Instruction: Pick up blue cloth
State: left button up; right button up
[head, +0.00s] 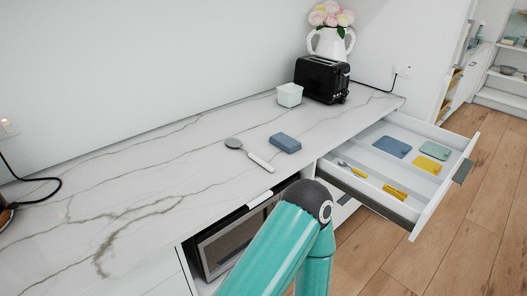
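A flat blue folded cloth (391,147) lies in the open drawer (463,164), in its back compartment near the counter. A thicker blue block (285,143), perhaps a sponge, lies on the marble counter beside a spoon. Neither of my grippers shows in the head view. One of my teal arm links rises from the bottom middle, in front of the counter edge, and its gripper is out of sight.
A yellow cloth (427,164) and a pale green cloth (435,150) lie near the blue one.

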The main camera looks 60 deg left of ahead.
aim_at(288, 144)
jog(key=u, duration=0.35)
jog(key=k, duration=0.2)
jog(key=u, duration=0.5)
jog(key=i, duration=0.65)
